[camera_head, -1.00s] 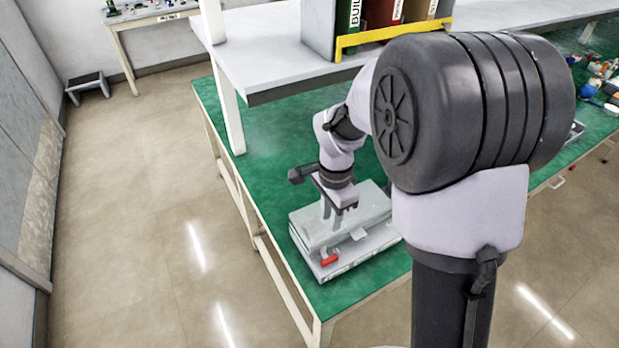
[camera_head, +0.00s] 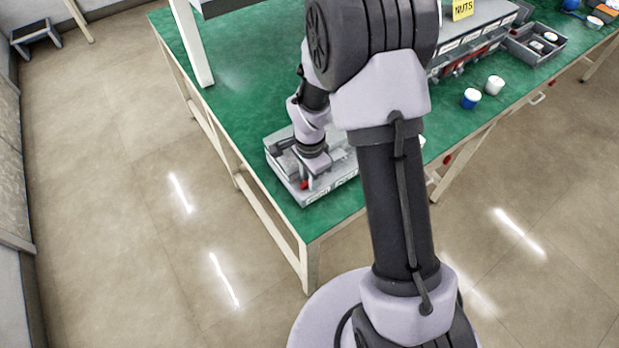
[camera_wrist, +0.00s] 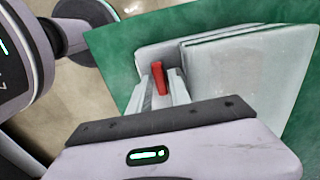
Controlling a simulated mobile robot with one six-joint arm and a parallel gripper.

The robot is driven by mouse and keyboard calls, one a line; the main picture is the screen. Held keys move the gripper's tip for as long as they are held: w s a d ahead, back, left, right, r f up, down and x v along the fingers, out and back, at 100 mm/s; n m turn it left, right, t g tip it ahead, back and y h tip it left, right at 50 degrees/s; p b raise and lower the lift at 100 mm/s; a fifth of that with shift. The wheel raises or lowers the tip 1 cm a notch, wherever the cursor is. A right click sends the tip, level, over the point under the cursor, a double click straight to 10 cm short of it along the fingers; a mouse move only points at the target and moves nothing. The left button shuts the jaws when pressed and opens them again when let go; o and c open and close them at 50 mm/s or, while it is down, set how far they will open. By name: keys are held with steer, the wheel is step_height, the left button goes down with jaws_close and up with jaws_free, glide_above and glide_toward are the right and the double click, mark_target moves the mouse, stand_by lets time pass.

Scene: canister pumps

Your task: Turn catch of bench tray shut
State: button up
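The bench tray (camera_head: 288,183) is a grey box with a flat lid, on the green bench near its front left corner. In the wrist view its pale lid (camera_wrist: 245,75) fills the right side. The red catch (camera_head: 304,185) is at the tray's front edge, and it also shows in the wrist view (camera_wrist: 159,78), upright in the picture. My gripper (camera_wrist: 164,82) is low over the tray's edge, with one finger on each side of the catch. The fingers stand apart, and I see no clear contact with the catch. My arm hides part of the tray in the head view.
A white post (camera_head: 192,45) of the upper shelf stands behind the tray. A white jar (camera_head: 494,85), a blue-and-white jar (camera_head: 471,98) and a grey parts bin (camera_head: 535,45) are farther right. The green bench left of the tray (camera_head: 235,115) is clear.

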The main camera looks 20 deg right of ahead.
steer(key=shift+c, duration=0.2)
jaws_close()
steer(key=n, duration=0.4)
steer(key=shift+r+n, duration=0.1)
steer(key=shift+n, duration=0.2)
steer(key=n, duration=0.3)
steer(key=shift+n+p, duration=0.3)
steer(key=shift+p, duration=0.05)
steer(key=n+p, duration=0.1)
steer(key=n, duration=0.4)
steer(key=shift+n+p, duration=0.35)
steer(key=shift+n, duration=1.95)
steer(key=shift+o, duration=0.2)
jaws_free()
